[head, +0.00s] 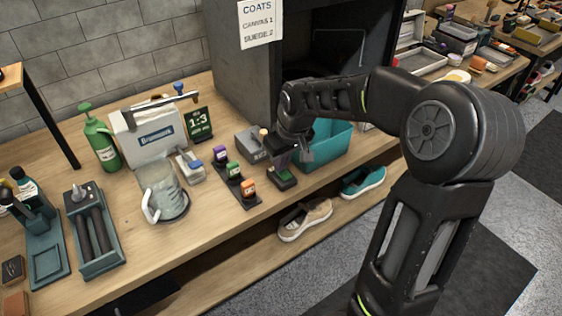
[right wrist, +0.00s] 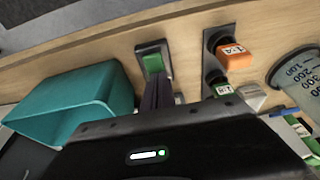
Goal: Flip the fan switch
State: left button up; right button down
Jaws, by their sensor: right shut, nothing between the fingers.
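A small dark switch box with a green rocker (head: 282,177) sits near the table's front edge, left of the teal bin; it looks like the fan switch. It also shows in the right wrist view as a green rocker in a dark frame (right wrist: 153,62). My right gripper (head: 284,164) is low over this switch, pointing down. In the right wrist view its dark fingers (right wrist: 158,92) are together and empty, with their tips at the near edge of the switch. I cannot tell whether they touch it. My left gripper is not in view.
A teal bin (head: 327,148) stands close by my right gripper. A grey box (head: 250,142) and a dark rack of colour-capped bottles (head: 236,180) stand to the left. A clear jug (head: 163,187) is farther left. Shoes (head: 305,218) lie on the shelf below.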

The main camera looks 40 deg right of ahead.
jog(key=shift+w+g+p, duration=0.1)
jog(key=shift+g+p, duration=0.2)
jog(key=shift+p, duration=0.25)
jog(key=shift+f, duration=0.15)
jog(key=shift+s, duration=0.85)
